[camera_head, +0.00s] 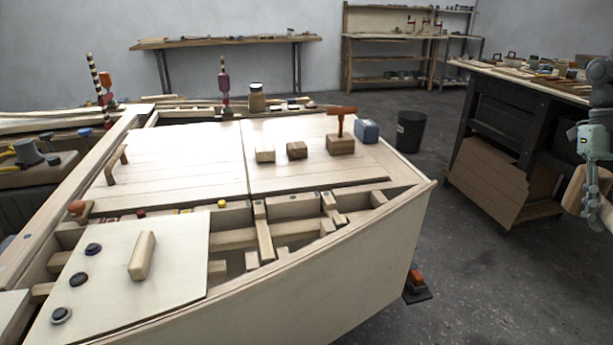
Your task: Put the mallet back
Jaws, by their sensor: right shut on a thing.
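My right gripper (582,208) is at the right edge, pointing down beside the dark workbench. It is shut on a tan wooden thing (573,190) that looks like the mallet. The thing is partly hidden behind the fingers and cut off by the picture's edge, so its full shape does not show. An orange T-shaped tool (342,111) stands upright at a wooden block (341,145) on the hull's deck. My left gripper is not in view.
The plywood hull (365,265) fills the left and middle. Its deck holds small blocks (297,150), a jar (257,98) and a blue container (367,130). A black bin (410,132) stands between hull and workbench (492,112). Cardboard (488,180) leans under the bench.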

